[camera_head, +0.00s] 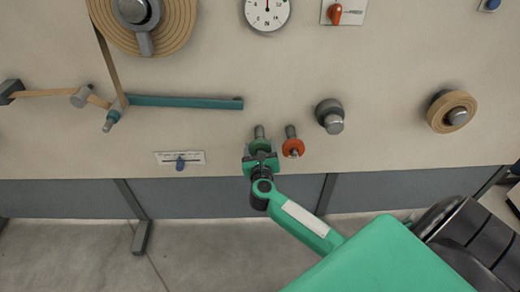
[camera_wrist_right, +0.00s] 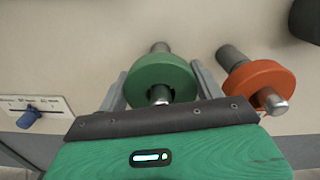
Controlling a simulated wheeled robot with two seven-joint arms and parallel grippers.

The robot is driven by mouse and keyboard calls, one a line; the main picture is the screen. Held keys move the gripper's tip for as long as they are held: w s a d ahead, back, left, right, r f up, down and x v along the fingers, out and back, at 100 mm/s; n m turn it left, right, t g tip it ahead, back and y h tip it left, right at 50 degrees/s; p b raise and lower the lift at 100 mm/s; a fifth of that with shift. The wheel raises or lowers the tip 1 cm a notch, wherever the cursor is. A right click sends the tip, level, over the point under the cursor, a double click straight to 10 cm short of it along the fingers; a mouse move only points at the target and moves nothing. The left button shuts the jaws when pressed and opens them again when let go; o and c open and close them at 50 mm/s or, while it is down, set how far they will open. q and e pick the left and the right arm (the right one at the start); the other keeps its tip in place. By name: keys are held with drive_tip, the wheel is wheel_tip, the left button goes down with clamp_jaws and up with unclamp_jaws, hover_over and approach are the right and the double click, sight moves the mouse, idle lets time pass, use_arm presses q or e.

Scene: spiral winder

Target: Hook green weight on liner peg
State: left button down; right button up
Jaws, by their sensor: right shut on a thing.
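The green weight (camera_wrist_right: 150,68) is a thick ring around a grey peg (camera_wrist_right: 160,47) in the right wrist view. The fingers of my right gripper (camera_wrist_right: 163,88) are on either side of the ring and are shut on it. In the head view the green weight (camera_head: 259,145) shows just above my right gripper (camera_head: 260,158), partly hidden by it. An orange weight (camera_wrist_right: 262,84) sits around the neighbouring peg (camera_wrist_right: 235,57), to the right. I cannot tell which peg is the liner peg. My left gripper is not in view.
On the panel are a large brown roll (camera_head: 180,25), a teal bar (camera_head: 185,102), a dial (camera_head: 267,12), a grey knob (camera_head: 330,115) and a small brown roll (camera_head: 440,110). A slider with a blue knob (camera_head: 180,164) is lower left. Grey floor lies below.

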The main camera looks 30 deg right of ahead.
drive_tip(key=o, duration=1.8)
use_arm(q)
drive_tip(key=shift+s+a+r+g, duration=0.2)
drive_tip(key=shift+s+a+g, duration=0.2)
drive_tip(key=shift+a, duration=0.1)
use_arm(e)
drive_tip(key=v, duration=1.3)
drive_tip(key=shift+s+a, duration=0.25)
drive_tip(key=shift+s, duration=0.05)
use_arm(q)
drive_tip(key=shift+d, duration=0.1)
